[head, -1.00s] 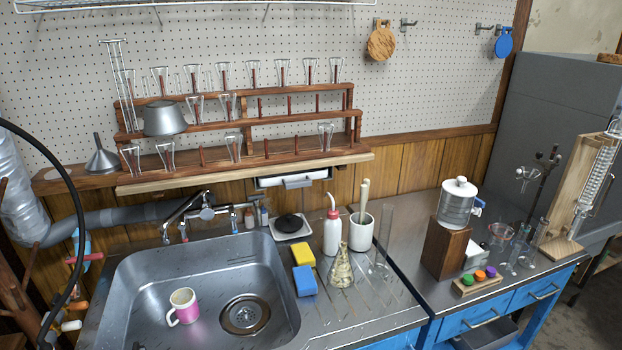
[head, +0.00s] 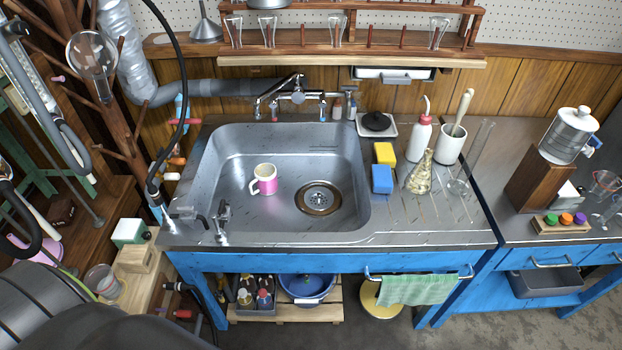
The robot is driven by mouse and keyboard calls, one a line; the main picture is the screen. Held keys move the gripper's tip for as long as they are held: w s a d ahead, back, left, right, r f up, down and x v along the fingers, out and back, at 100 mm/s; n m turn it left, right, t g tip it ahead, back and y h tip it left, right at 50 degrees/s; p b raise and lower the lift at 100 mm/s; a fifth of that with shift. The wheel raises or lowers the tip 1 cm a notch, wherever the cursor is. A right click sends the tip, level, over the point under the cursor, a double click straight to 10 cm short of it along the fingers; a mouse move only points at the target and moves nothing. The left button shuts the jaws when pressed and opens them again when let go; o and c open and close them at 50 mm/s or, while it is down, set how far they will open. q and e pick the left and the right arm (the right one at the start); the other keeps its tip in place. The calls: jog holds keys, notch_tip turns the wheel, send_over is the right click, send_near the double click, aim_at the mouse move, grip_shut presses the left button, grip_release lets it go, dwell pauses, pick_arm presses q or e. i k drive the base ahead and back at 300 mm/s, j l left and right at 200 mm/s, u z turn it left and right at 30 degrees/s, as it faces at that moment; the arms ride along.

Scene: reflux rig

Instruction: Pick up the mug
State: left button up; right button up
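The mug (head: 264,180) is pink below with a pale rim. It stands upright on the floor of the steel sink (head: 225,205), left of the round drain (head: 318,198). Its handle points to the left in the picture. Nothing touches or covers it. Neither of my grippers shows in the head view.
The faucet (head: 280,95) stands behind the sink. A yellow sponge (head: 384,153), a blue sponge (head: 382,179), a flask (head: 420,172) and a white squeeze bottle (head: 420,137) stand right of it. A small tap fixture (head: 222,218) rises at the sink's front left corner.

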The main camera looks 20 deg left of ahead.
aim_at(266, 174)
jog(key=i+u, duration=0.3)
jog(key=u, duration=0.15)
jog(key=i+u, duration=0.4)
jog(key=k+l, duration=0.05)
